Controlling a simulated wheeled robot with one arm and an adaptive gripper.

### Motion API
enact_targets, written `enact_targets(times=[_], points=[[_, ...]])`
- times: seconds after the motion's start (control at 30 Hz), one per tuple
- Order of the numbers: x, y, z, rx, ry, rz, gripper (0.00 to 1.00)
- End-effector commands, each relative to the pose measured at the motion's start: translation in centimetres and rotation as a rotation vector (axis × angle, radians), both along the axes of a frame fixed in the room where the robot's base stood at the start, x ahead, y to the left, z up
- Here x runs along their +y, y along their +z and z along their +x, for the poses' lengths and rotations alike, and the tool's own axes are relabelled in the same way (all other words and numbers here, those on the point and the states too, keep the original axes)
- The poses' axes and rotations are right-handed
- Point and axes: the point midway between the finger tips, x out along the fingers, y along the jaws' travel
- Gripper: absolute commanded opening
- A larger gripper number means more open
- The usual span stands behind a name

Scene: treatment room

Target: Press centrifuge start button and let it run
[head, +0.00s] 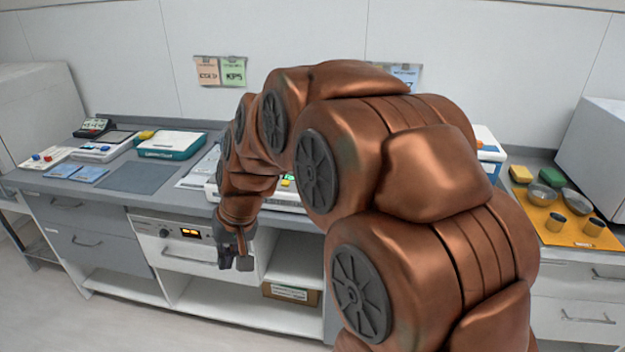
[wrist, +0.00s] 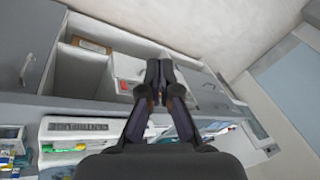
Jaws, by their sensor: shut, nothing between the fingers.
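A white unit with lettering that seems to read "CENTRIFUGE" (wrist: 85,127) shows at the lower left of the wrist view. In the head view a white device on the bench (head: 285,196), with a small green-yellow patch, is mostly hidden behind my arm; I cannot tell if it is the same unit. I cannot make out a start button. My gripper (head: 236,262) is shut and empty, pointing down in front of the bench's front edge, lower than the top. In the wrist view its fingertips (wrist: 158,65) are together, before the under-bench fronts.
A built-in panel with a lit orange display (head: 190,232) and knob sits under the bench, left of my gripper. Open shelves with a cardboard box (head: 291,291) are below. A teal-and-white scale (head: 170,146) stands left; an orange tray (head: 560,226) with bowls and cups stands right.

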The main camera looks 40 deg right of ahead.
Motion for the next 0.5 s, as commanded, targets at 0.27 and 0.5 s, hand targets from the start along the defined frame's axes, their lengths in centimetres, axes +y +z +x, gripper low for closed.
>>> enact_targets(times=[0.27, 0.5], points=[[-12.1, 3.1, 10.1, -0.207, -0.285, 0.034, 0.0], [-24.7, 4.3, 14.1, -0.354, -0.526, 0.018, 0.0]])
